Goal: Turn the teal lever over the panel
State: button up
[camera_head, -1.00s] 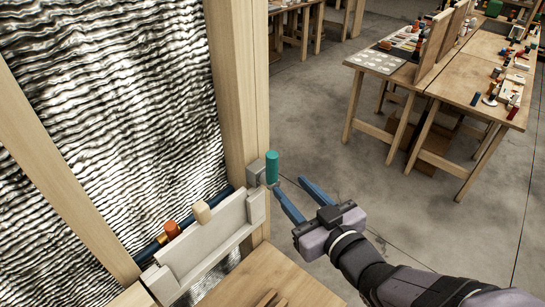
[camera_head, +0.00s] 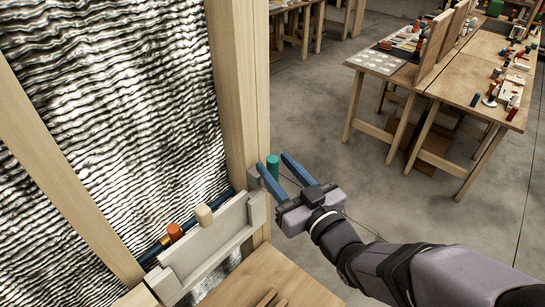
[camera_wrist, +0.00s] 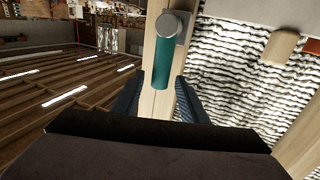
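The teal lever (camera_head: 272,168) is a short cylinder standing upright in the head view, at the right end of the pale panel (camera_head: 215,238). In the wrist view the teal lever (camera_wrist: 163,62) runs down from a grey round pivot towards my gripper. My gripper (camera_head: 273,159) is open, with one blue finger on each side of the lever in the head view.
A wooden post (camera_head: 236,90) stands behind the lever. A beige knob (camera_head: 204,215) and an orange knob (camera_head: 175,231) sit behind the panel's top edge, near a blue pipe. A wooden tabletop (camera_head: 275,280) lies below. Open floor (camera_head: 335,110) is to the right, with cluttered tables beyond.

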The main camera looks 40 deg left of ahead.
jog(key=shift+p+x, duration=0.4)
jog(key=shift+x, duration=0.8)
jog(key=shift+c, duration=0.6)
grip_shut()
